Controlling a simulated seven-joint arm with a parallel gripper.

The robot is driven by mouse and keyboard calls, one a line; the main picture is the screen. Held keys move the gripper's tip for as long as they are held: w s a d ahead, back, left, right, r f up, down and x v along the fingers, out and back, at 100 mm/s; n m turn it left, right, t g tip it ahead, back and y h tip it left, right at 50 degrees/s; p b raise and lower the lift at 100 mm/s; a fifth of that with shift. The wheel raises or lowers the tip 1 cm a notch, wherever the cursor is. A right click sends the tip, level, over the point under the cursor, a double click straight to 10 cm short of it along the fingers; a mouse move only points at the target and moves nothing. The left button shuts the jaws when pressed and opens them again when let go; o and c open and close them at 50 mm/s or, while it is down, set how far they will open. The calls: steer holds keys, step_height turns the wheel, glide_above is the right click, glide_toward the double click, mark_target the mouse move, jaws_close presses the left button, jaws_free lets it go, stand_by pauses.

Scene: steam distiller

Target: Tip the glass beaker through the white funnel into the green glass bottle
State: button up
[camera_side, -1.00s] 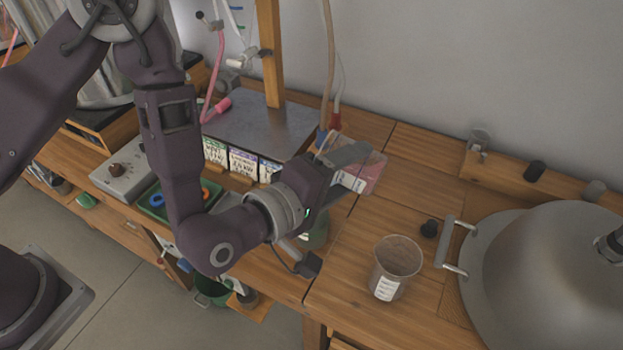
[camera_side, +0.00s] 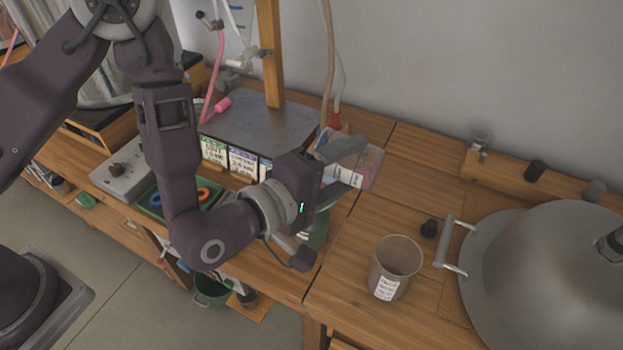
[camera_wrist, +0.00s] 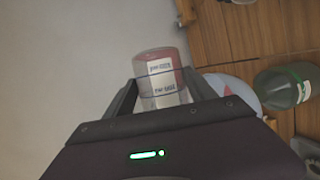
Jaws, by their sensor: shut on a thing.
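The clear glass beaker (camera_side: 371,166), with a white label and reddish contents, is between the fingers of my gripper (camera_side: 352,168), above the bench. It also shows between the fingers in the wrist view (camera_wrist: 161,72), with the red along its right side; it looks tilted, by how much I cannot tell. The green glass bottle (camera_side: 318,233) stands below my gripper, mostly hidden by it. In the wrist view the green bottle (camera_wrist: 284,87) is to the right of the beaker. The white funnel (camera_wrist: 236,91) lies between them there, partly hidden by a finger; I cannot make it out in the side view.
An empty-looking labelled cup (camera_side: 396,268) stands on the bench to the right, near a black stopper (camera_side: 429,228) and a large metal dome (camera_side: 550,270). A metal-topped box (camera_side: 258,125) and wooden post (camera_side: 270,60) are behind my gripper.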

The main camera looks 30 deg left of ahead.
mark_target(357, 187)
steer(key=shift+a+r, duration=0.1)
steer(key=shift+r, duration=0.05)
steer(key=d+f+m, duration=0.1)
steer(key=d+f+m+y, duration=0.1)
steer(key=d+m, duration=0.1)
steer(key=shift+f+g+y, duration=0.1)
steer(key=shift+g+y, duration=0.2)
steer(key=shift+a+f, duration=0.1)
steer(key=shift+f+m+y, duration=0.1)
steer(key=shift+m+y, duration=0.2)
steer(key=shift+d+r+m+y, duration=0.3)
steer(key=shift+r+m+y, duration=0.3)
steer(key=shift+m, duration=0.4)
steer(key=d+f+m+y+b, duration=0.1)
steer(key=d+f+m+y, duration=0.3)
steer(key=f+m, duration=0.2)
steer(key=shift+d+f+y, duration=0.2)
steer(key=shift+f+y, duration=0.1)
steer(key=shift+f, duration=0.75)
stand_by(1.0)
